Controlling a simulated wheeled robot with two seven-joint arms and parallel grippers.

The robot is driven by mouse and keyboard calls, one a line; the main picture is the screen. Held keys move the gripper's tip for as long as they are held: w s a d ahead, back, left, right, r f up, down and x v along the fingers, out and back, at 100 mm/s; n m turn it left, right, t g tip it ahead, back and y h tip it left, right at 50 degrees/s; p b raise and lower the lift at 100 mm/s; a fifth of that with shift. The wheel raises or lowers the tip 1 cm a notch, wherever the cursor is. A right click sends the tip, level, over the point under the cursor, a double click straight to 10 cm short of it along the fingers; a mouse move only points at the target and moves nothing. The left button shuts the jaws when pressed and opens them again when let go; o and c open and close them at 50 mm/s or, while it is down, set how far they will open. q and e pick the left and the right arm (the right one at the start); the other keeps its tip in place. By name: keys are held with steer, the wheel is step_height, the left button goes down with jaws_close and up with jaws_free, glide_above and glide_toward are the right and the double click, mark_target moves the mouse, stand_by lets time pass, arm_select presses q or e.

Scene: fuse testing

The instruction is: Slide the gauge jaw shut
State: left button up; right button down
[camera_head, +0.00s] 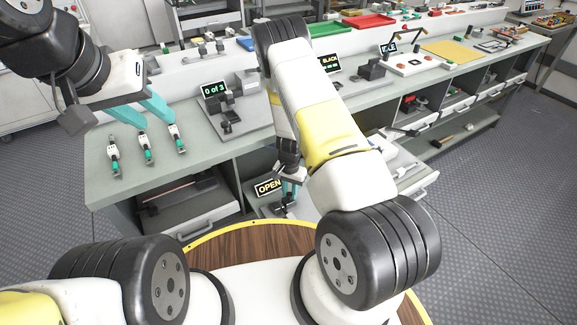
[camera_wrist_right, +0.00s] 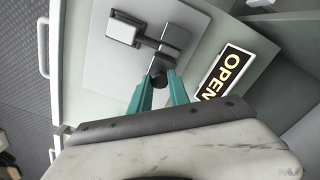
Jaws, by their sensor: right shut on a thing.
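The gauge shows in the right wrist view as a dark bar (camera_wrist_right: 148,42) with a grey-and-black block (camera_wrist_right: 124,28) at one end and a second block (camera_wrist_right: 176,37) at the other. A gap shows between the blocks. A round black knob (camera_wrist_right: 158,65) sits below the bar. My right gripper (camera_wrist_right: 161,77) has its teal fingers shut on this knob. In the head view my right gripper (camera_head: 291,183) reaches down beside a sign (camera_head: 268,187) reading OPEN, partly covering the gauge. My left gripper (camera_head: 159,124) is open and empty above the bench.
Several green-and-silver fuses (camera_head: 145,148) lie on the bench's left end. A display (camera_head: 214,90) reading "0 of 3" stands by a dark fixture (camera_head: 229,121). Red and green trays (camera_head: 370,21) lie farther back. An open drawer (camera_head: 410,180) juts out at the right.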

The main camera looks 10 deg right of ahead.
steer(key=shift+s+a, duration=0.15)
steer(key=shift+a, duration=0.35)
steer(key=c, duration=1.2)
jaws_free()
steer(key=shift+c, duration=0.2)
steer(key=shift+r, duration=0.1)
step_height(320, 180, up, 8)
steer(key=shift+f, duration=0.15)
